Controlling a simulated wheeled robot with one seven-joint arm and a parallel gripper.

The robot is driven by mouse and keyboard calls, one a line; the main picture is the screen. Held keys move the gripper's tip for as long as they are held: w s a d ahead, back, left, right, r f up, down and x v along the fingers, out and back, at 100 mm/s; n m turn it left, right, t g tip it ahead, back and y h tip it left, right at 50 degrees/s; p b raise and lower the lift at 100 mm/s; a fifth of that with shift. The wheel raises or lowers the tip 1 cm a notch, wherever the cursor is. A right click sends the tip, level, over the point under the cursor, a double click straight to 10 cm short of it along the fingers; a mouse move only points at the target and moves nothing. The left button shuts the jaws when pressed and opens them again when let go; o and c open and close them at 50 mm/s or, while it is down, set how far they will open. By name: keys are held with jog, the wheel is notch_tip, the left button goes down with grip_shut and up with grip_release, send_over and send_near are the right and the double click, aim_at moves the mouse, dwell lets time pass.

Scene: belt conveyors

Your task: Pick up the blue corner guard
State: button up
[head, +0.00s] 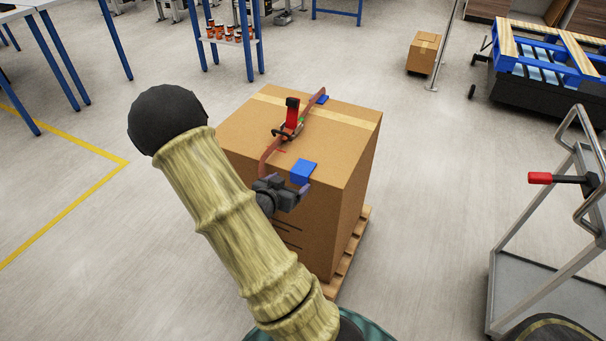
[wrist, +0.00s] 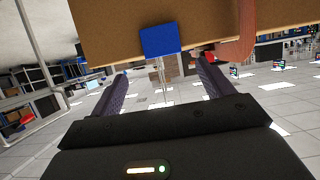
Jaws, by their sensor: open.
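A blue corner guard (head: 303,171) sits on the near top edge of a large cardboard box (head: 345,200). In the wrist view the blue corner guard (wrist: 160,41) shows at the box's edge, between and beyond my fingers. My gripper (head: 287,184) is at the box's near side, just in front of the guard. In the wrist view my gripper (wrist: 163,68) is open, with nothing between its fingers. A second blue guard (head: 322,99) lies at the far top edge, under the strap.
A reddish strap (head: 267,158) with a red-handled tensioner (head: 292,112) runs across the box top. The box stands on a wooden pallet (head: 350,250). A cart (head: 520,240) with a metal frame stands at right. Open floor lies left of the box.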

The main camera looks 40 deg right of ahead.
aim_at(298, 175)
jog(key=shift+d, duration=0.1)
jog(key=x, duration=0.5)
jog(key=shift+w+f+b, duration=0.1)
jog(key=shift+w+b, duration=0.2)
dwell(0.4)
jog(key=c, duration=1.1)
